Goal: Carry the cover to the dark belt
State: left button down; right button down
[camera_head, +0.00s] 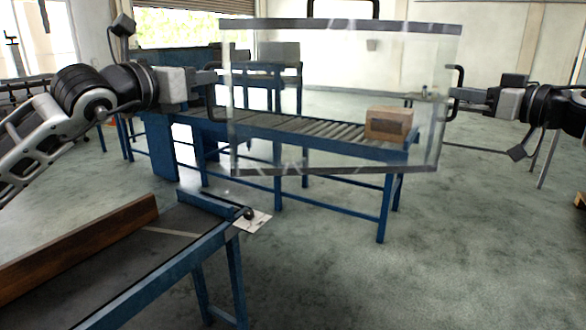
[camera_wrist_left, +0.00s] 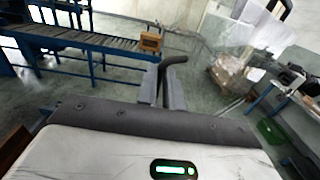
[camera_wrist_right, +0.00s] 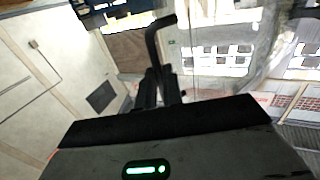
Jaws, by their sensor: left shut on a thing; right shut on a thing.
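The cover (camera_head: 340,172) is a clear box with grey edge strips, held up in the air in front of me, slightly tilted. My left gripper (camera_head: 212,85) is shut on its black left handle, which also shows in the left wrist view (camera_wrist_left: 172,64). My right gripper (camera_head: 455,94) is shut on its black right handle, seen in the right wrist view (camera_wrist_right: 154,42). The dark belt (camera_head: 180,232) lies on a blue frame at the lower left of the head view, apart from the cover and nearer to me.
A brown board (camera_head: 75,245) stands along the dark belt's left side. A blue roller conveyor (camera_head: 270,126) with a brown carton (camera_head: 389,124) stands behind the clear cover. A white sheet (camera_head: 256,221) is near the belt's end. The floor at the lower right is clear.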

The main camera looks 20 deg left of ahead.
aim_at(98, 277)
jog(key=u, duration=0.7)
jog(key=i, duration=0.75)
jog(key=u, duration=1.1)
jog(key=i, duration=0.2)
jog(key=u, duration=0.1)
